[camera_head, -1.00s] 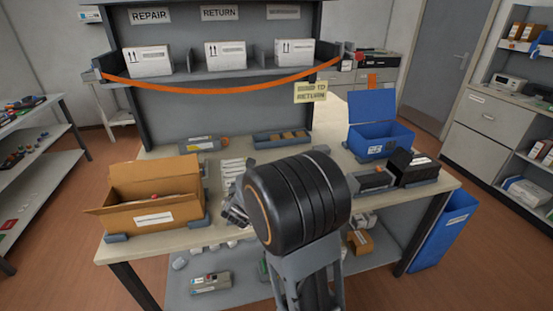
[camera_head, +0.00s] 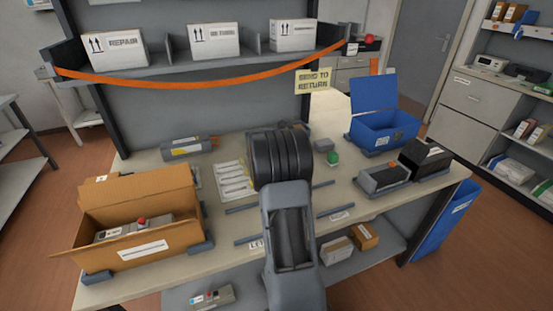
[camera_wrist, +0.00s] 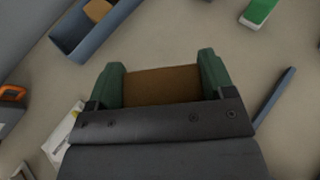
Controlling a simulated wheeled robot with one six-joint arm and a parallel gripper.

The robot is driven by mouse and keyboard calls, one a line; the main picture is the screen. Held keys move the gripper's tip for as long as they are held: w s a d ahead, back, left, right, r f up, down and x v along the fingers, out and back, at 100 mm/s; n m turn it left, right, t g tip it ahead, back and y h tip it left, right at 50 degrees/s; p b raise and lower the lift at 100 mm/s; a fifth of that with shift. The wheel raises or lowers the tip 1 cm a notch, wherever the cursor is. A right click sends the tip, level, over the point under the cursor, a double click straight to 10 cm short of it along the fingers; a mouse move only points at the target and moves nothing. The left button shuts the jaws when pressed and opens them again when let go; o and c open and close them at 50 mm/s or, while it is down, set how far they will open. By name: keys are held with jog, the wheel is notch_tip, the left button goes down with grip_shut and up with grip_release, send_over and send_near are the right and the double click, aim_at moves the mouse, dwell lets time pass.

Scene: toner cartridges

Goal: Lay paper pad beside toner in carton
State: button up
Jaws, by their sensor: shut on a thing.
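The open brown carton (camera_head: 180,191) stands at the left of the bench with its flaps spread. A grey toner cartridge (camera_head: 112,233) with a red part lies inside it, partly hidden by the front wall. In the wrist view my gripper (camera_wrist: 161,80) has its green fingers shut on a flat brown paper pad (camera_wrist: 161,86), one finger at each side. The pad is above the bench top. In the head view my arm hides the gripper and the pad. The gripper is to the right of the carton.
A blue-grey tray (camera_wrist: 78,43) holds a brown piece. A blue bin (camera_head: 383,138) and dark cartridges (camera_head: 424,156) stand at right. The front middle of the bench has low rails (camera_head: 262,238) and free room.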

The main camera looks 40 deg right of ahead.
jog(key=w+f, duration=0.1)
jog(key=f, duration=0.1)
jog(key=w+d+f, duration=0.1)
jog(key=w+f, duration=0.1)
jog(key=w+d+f, duration=0.1)
jog(key=f, duration=0.1)
jog(key=shift+w+d+f, duration=0.1)
jog(key=shift+w, duration=0.05)
jog(key=shift+f, duration=1.35)
jog(key=shift+f, duration=0.25)
jog(key=o, duration=0.9)
jog(key=shift+r, duration=0.1)
jog(key=shift+c, duration=0.2)
